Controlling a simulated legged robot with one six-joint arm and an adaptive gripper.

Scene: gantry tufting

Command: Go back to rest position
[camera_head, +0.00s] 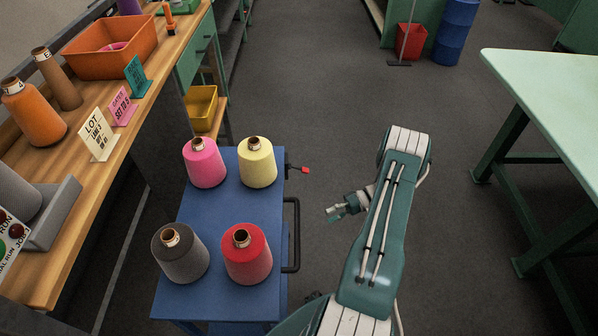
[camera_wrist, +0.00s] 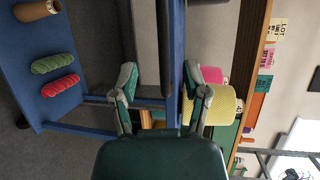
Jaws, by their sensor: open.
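My gripper (camera_head: 336,212) is to the right of the blue cart (camera_head: 213,206), apart from its handle, with my arm bent above the floor. In the wrist view my gripper (camera_wrist: 159,72) is open, with its two fingers spread and nothing held between them. The cart's blue edge shows beyond the fingers. On the cart top stand a pink cone (camera_head: 205,163), a yellow cone (camera_head: 257,163), a grey cone (camera_head: 180,255) and a red cone (camera_head: 247,256), all upright.
A wooden bench (camera_head: 150,100) with cones, an orange bin (camera_head: 108,47) and label cards runs along the left. A pale green table (camera_head: 550,85) stands right. Green and red skeins (camera_wrist: 60,86) lie on the cart's lower shelf. Floor between cart and table is clear.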

